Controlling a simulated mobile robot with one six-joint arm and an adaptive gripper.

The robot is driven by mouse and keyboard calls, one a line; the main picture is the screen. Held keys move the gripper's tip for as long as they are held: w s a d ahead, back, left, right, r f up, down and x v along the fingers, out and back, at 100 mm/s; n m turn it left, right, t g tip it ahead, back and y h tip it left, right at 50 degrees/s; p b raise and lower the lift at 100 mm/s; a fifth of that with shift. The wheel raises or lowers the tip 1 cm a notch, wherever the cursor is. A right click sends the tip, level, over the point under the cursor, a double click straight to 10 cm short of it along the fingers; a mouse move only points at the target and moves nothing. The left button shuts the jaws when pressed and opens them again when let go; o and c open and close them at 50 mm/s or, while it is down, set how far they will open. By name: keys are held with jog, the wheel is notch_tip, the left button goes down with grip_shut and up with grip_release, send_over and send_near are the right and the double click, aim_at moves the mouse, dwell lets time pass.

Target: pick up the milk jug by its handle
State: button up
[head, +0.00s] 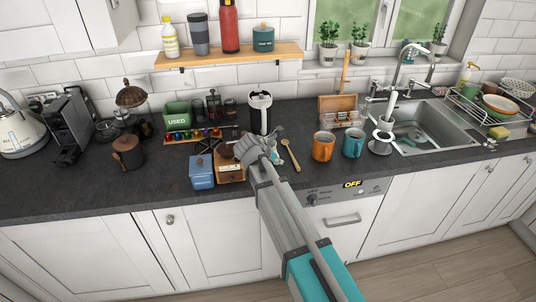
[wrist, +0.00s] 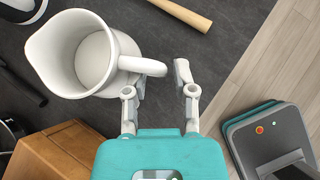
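The white milk jug (wrist: 85,55) stands on the dark worktop in the wrist view, seen from above and empty inside. Its handle (wrist: 150,66) points right, toward my gripper (wrist: 160,78). My gripper is open, with one finger beside or under the handle and the other to its right. The handle's end lies between the fingertips in the picture; I cannot tell whether they touch it. In the head view my gripper (head: 262,143) is over the worktop, and my arm hides much of what is there. I cannot make out the jug clearly in that view.
A wooden box (wrist: 62,155) is close at lower left in the wrist view. A wooden spoon (head: 290,155) lies right of my gripper, then an orange mug (head: 323,146) and a teal mug (head: 353,143). A blue tin (head: 201,172) stands left. A black-and-white appliance (head: 260,112) stands behind.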

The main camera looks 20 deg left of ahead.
grip_shut()
jog(key=shift+r, duration=0.2)
dwell(0.3)
jog(key=s+d+r+p, duration=0.2)
jog(key=s+r+p, duration=1)
jog(key=s+p, duration=0.1)
jog(key=shift+s+r, duration=0.3)
jog(key=shift+s, duration=0.1)
dwell(0.6)
